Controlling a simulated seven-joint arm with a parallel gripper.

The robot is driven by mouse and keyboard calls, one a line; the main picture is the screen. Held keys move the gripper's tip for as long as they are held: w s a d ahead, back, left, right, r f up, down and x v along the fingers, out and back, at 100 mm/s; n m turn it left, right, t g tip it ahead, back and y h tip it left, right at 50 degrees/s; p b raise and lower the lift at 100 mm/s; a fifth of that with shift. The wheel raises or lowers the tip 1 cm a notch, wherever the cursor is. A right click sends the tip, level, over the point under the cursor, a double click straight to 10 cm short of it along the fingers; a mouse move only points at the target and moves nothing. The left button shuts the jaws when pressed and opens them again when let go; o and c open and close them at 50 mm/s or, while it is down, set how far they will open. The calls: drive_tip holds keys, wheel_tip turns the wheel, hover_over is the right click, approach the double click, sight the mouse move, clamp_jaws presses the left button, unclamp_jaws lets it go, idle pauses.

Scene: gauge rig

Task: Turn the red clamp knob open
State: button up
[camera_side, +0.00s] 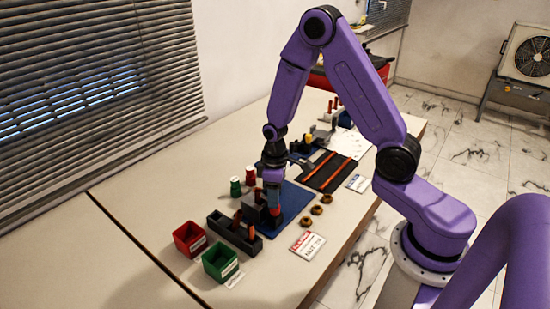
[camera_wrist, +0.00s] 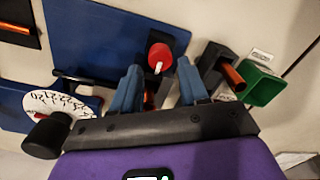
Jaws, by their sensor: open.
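The red clamp knob (camera_wrist: 159,56) shows in the wrist view as a round red cap with a white mark. It lies between the tips of my blue fingers, with a gap on each side. My gripper (camera_wrist: 160,66) is open and holds nothing. In the side view my gripper (camera_side: 272,192) points down over the dark rig on the blue mat (camera_side: 296,203). There the knob is hard to tell apart from the fingers and fixture. The white gauge dial (camera_wrist: 62,102) with black numbers is left of my fingers in the wrist view.
A dark trough (camera_side: 233,231) with orange pins, a red bin (camera_side: 189,239) and a green bin (camera_side: 220,261) stand nearby. Red (camera_side: 250,173) and green (camera_side: 235,187) spools stand behind. Brass nuts (camera_side: 316,210) and a sign card (camera_side: 307,244) lie right of the mat.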

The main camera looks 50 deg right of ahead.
wheel_tip(320, 180, up, 14)
drive_tip(key=shift+d, duration=0.15)
idle(0.4)
drive_tip(key=s+a+r+n, duration=0.1)
drive_tip(key=s+a+n, duration=0.2)
drive_tip(key=s, duration=0.9)
drive_tip(key=s+a+r+n, duration=0.2)
drive_tip(key=s+a+n, duration=0.1)
drive_tip(key=s, duration=0.9)
drive_tip(key=shift+s+a+r+n, duration=0.15)
drive_tip(key=shift+a+r+n, duration=0.2)
drive_tip(key=shift+n, duration=0.15)
